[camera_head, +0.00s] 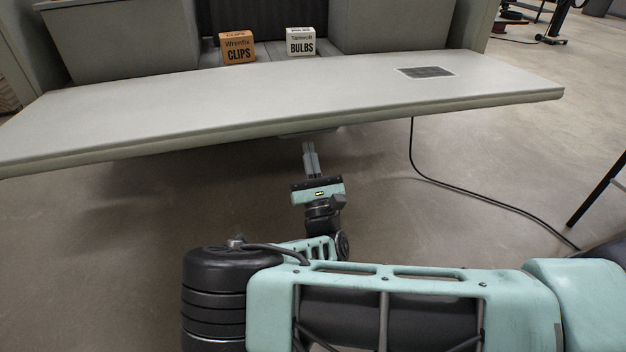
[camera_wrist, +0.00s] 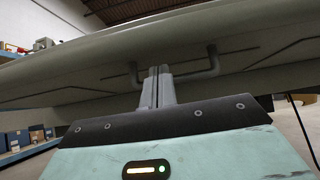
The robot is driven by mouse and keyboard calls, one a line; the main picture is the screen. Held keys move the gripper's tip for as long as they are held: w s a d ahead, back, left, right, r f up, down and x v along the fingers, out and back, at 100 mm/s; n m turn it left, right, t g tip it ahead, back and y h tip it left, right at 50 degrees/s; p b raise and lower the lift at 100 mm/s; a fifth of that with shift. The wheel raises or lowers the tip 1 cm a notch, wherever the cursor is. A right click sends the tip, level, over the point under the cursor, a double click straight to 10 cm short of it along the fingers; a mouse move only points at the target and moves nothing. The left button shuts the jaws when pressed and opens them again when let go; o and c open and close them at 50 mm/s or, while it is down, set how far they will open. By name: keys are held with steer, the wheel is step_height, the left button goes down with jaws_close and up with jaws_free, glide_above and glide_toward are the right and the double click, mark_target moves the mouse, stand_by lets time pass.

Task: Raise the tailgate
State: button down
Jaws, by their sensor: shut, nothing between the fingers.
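The tailgate (camera_head: 290,92) is a wide pale grey panel, lowered to lie about flat behind the open grey body. Its underside (camera_wrist: 240,50) shows in the wrist view, with a dark handle (camera_wrist: 211,60) bent down from it. My gripper (camera_head: 309,147) is shut and empty, just below the tailgate's near edge in the head view. In the wrist view my shut fingers (camera_wrist: 157,72) point up toward the underside, in front of the handle's span. I cannot tell whether they touch the panel or the handle.
An orange CLIPS box (camera_head: 238,48) and a white BULBS box (camera_head: 301,42) stand inside the body, past the tailgate. A black cable (camera_head: 450,186) hangs from the tailgate to the floor. A dark stand leg (camera_head: 598,190) is at the right. Shelving (camera_wrist: 30,150) shows at the wrist view's left.

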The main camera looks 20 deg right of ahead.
steer(key=shift+r, duration=1.5)
steer(key=shift+r, duration=0.15)
